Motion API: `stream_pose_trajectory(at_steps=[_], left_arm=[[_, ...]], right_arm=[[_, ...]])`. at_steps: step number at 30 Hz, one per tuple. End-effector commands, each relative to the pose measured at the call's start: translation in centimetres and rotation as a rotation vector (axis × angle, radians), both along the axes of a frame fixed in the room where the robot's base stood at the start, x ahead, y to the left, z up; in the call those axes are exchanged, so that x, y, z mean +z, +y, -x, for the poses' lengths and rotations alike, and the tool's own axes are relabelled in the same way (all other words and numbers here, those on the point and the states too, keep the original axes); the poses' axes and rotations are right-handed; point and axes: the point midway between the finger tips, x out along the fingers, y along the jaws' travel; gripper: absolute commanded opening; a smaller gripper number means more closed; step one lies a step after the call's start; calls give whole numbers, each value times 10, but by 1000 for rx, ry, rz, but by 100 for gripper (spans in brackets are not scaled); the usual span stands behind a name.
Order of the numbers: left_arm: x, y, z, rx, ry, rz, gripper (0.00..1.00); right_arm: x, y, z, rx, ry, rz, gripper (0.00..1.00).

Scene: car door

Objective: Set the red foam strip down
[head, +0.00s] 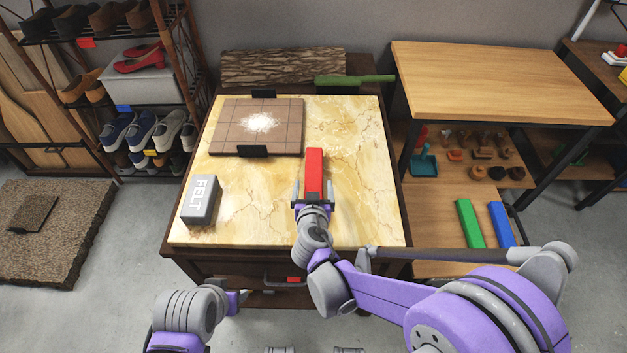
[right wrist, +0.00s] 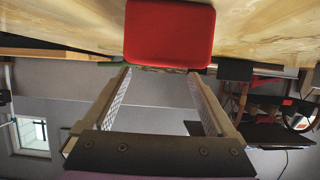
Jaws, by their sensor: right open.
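The red foam strip (head: 314,170) lies lengthwise on the marble tabletop (head: 352,150), right of the tiled board. Its near end is at my right gripper (head: 313,194), whose two fingers are spread, one on each side of it. In the right wrist view the red strip (right wrist: 169,33) shows just past the tips of the open gripper (right wrist: 163,75), and the fingers look apart from it. Of my left arm, a grey and purple wrist shows at the bottom of the head view; the left gripper (head: 238,301) is small and its jaws are unclear.
A grey FELT block (head: 200,200) stands at the tabletop's left. A tiled board (head: 258,126) with white powder sits between black clamps. Green (head: 469,223) and blue (head: 501,224) strips lie on the low shelf at right.

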Motion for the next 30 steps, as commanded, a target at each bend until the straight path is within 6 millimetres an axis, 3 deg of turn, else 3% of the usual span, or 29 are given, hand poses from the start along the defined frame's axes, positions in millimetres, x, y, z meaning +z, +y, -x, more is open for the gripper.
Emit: stream_pose_trajectory(at_steps=[3,10,15,22,26,30], left_arm=[[7,0,0,0,-2,0,50],[14,0,0,0,-5,0,50],[16,0,0,0,-5,0,50],[16,0,0,0,-5,0,50],[16,0,0,0,-5,0,50],[16,0,0,0,-5,0,50]], right_arm=[[13,1,27,3,-1,0,92],[28,0,65,2,0,0,92],[32,0,77,1,-1,0,92],[33,-4,79,-6,5,4,92],[34,-37,84,-55,69,32,92],[32,-106,111,-137,241,89,92]])
